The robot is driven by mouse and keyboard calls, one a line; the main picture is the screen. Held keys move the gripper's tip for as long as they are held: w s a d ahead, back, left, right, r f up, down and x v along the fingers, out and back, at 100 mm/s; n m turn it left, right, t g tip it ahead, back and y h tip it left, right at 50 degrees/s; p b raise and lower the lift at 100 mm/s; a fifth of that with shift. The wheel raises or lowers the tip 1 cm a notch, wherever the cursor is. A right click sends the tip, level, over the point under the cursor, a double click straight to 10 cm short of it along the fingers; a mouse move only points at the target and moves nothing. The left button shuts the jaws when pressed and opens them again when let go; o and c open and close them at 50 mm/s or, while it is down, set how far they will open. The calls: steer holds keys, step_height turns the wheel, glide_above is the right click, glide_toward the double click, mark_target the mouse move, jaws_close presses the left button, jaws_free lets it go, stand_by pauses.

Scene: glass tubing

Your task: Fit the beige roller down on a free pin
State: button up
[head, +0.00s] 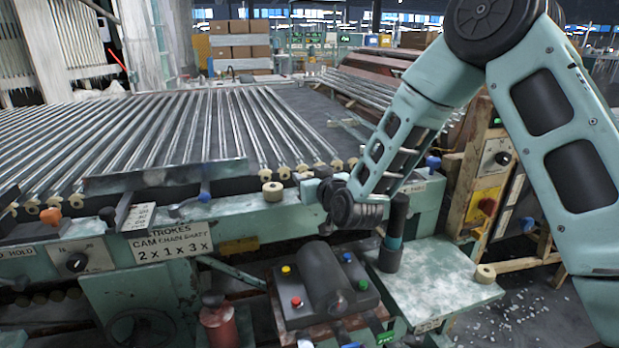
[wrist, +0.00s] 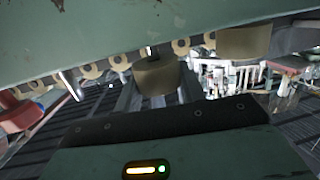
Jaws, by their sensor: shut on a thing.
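My gripper (head: 311,187) is over the green rail at the front of the tube bed. In the wrist view my gripper (wrist: 157,88) has its fingers on both sides of a beige roller (wrist: 155,76) and is shut on it. In the head view I cannot clearly make out the held roller. A second beige roller (head: 272,191) stands on the rail just left of my gripper; a standing roller also shows in the wrist view (wrist: 240,42). A thin pale pin (wrist: 70,86) sticks out from the rail, apart from the held roller. The held roller's underside contact cannot be told.
Small beige rollers line the ends of the glass tubes (head: 190,125) behind the rail. Another beige roller (head: 485,273) lies on the corner of the green side table (head: 440,285). A dark cylinder (head: 395,235) stands there. A button box (head: 322,285) is below the rail.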

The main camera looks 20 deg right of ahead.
steer(key=shift+f+b, duration=0.55)
steer(key=shift+f, duration=0.1)
steer(key=o, duration=1)
steer(key=shift+o, duration=0.2)
steer(key=s+d+r+p, duration=0.1)
steer(key=s+r+p, duration=0.1)
steer(key=s, duration=0.9)
steer(key=shift+s+d+r, duration=0.15)
steer(key=shift+s+d, duration=0.15)
steer(key=shift+s, duration=0.05)
steer(key=shift+s+p, duration=0.2)
steer(key=shift+p, duration=1)
steer(key=shift+s+d+r+p, duration=0.15)
steer(key=shift+s+p, duration=1.1)
steer(key=shift+p, duration=1.8)
steer(key=shift+s+d+p, duration=0.2)
steer(key=shift+s+p, duration=1.05)
steer(key=shift+p, duration=1.8)
